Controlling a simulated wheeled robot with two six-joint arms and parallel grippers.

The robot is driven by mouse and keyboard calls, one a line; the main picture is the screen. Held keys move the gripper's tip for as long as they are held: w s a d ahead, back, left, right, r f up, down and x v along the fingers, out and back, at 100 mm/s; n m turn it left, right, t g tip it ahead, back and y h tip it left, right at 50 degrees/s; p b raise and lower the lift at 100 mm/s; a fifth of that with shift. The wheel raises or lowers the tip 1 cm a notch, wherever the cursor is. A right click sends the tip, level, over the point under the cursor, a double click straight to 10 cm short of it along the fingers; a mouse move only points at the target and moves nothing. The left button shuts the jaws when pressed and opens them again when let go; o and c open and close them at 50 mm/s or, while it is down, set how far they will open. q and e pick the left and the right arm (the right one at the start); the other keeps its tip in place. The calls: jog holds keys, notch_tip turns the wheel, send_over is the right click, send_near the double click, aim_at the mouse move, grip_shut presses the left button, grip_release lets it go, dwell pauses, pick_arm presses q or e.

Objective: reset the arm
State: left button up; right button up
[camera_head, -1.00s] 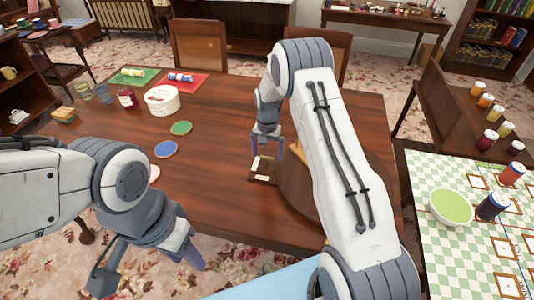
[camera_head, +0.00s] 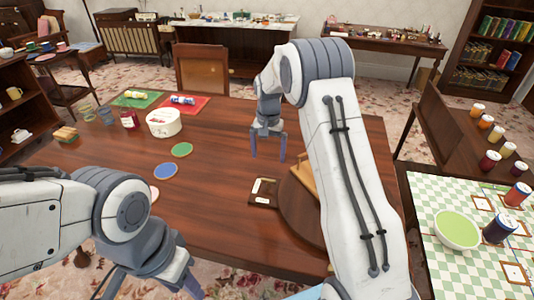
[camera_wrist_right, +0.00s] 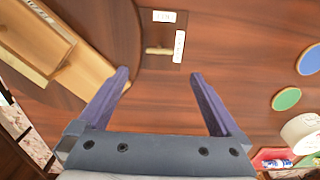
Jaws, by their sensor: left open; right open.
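My right gripper (camera_head: 268,156) is open and empty above the wooden table (camera_head: 215,205). In the right wrist view its two fingers (camera_wrist_right: 160,76) are spread with only tabletop between them. A small dark tray (camera_head: 257,203) with white labels and a small light wooden piece lies on the table nearer to me than that gripper; it also shows in the wrist view (camera_wrist_right: 155,62). My left gripper (camera_head: 150,287) is open at the bottom left, partly cut off by the frame edge, with nothing seen in it.
A round dark board (camera_head: 300,218) with a wooden rack (camera_head: 304,178) is partly hidden behind my right arm. Blue (camera_head: 166,171) and green (camera_head: 182,150) discs and a white round box (camera_head: 163,123) lie left. A checkered table (camera_head: 475,272) with a bowl stands right.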

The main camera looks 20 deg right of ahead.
jog(key=s+a+r+n, duration=0.3)
jog(key=s+a+r, duration=0.1)
jog(key=s+a, duration=0.35)
jog(key=s+a+r+n, duration=0.3)
jog(key=s+a+r, duration=0.25)
jog(key=a, duration=0.25)
jog(key=s+a+n, duration=0.1)
jog(key=s+n, duration=0.3)
jog(key=s, duration=0.8)
jog(key=s+a+n+y, duration=0.1)
jog(key=s+n, duration=0.3)
jog(key=s, duration=0.7)
jog(key=shift+s+a+r, duration=0.15)
jog(key=shift+s+a, duration=0.2)
jog(key=shift+a, duration=0.25)
